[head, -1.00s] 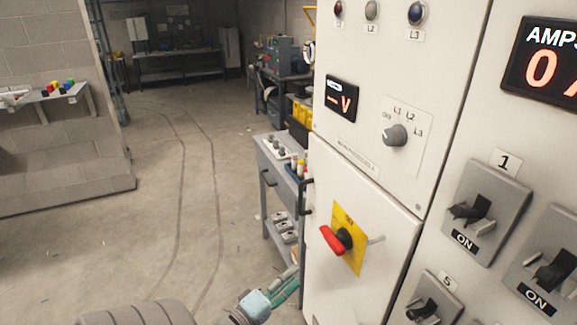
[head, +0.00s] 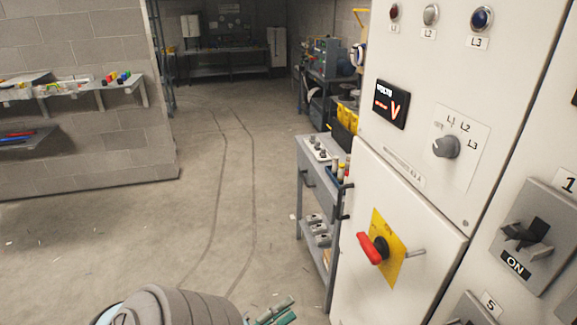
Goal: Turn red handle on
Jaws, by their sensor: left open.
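The red handle (head: 370,249) sits on a black hub in front of a yellow plate (head: 394,262) on the white cabinet door. Its red grip sticks out to the left of the hub, and a short grey metal rod pokes out to the right. The plate's lettering is too small to read surely. My left gripper (head: 277,311) shows only in part at the bottom edge, with green fingers. It is open, below and left of the red handle, and apart from it. My right gripper is out of view.
The white cabinet (head: 440,65) carries lamps, a red display (head: 391,104) and a grey selector knob (head: 446,146). Grey breakers (head: 531,236) are at the right. A grey cart (head: 312,190) stands just left of the cabinet. The floor (head: 120,235) to the left is open.

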